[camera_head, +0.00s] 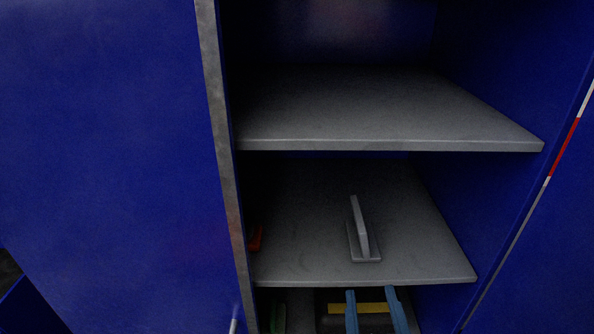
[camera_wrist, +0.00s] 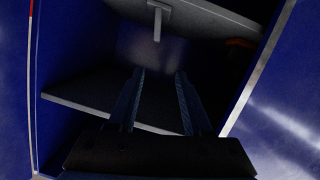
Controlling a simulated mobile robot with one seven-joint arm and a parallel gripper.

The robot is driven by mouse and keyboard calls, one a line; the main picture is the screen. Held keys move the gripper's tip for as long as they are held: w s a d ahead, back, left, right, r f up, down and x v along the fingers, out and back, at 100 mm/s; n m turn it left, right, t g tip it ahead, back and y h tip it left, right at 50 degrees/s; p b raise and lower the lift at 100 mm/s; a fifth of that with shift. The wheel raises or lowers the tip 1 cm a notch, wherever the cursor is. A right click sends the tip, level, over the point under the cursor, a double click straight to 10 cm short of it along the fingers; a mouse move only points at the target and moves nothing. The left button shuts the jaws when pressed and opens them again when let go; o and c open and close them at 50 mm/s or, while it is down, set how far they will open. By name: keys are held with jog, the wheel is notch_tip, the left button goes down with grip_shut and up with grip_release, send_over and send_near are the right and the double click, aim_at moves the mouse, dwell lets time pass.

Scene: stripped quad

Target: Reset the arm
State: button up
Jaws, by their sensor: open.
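My gripper (camera_head: 371,292) shows at the bottom of the head view as two blue fingers. They are spread apart with nothing between them, in front of the blue cabinet's open bay, low near the front edge of the middle shelf (camera_head: 300,270). The wrist view also shows the open, empty gripper (camera_wrist: 160,73), its dark fingers pointing into the cabinet. The rest of my arm is hidden in the head view.
A grey handled tool (camera_head: 363,240) rests on the middle shelf. A red object (camera_head: 255,238) is partly hidden behind the left cabinet edge. The upper shelf (camera_head: 360,110) is bare. A yellow-banded item (camera_head: 370,308) and a green item (camera_head: 278,318) show low down.

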jog(key=w+a+r+m+t+b, duration=0.1)
jog(key=w+a+r+t+b, duration=0.15)
jog(key=r, duration=0.35)
jog(key=w+a+r+t+b, duration=0.1)
jog(key=w+r+t+b, duration=0.15)
jog(key=r, duration=0.35)
jog(key=s+a+r+t+b, duration=0.1)
jog(key=s+a+r+t, duration=0.2)
jog(key=r, duration=0.5)
jog(key=s+a+r+t+y+b, duration=0.1)
jog(key=s+a+r+t+b, duration=0.1)
jog(key=r, duration=0.7)
jog(key=shift+s+a+r+m+t+y, duration=0.15)
jog(key=shift+s+a+m+t+y, duration=0.25)
jog(key=shift+s+t, duration=0.7)
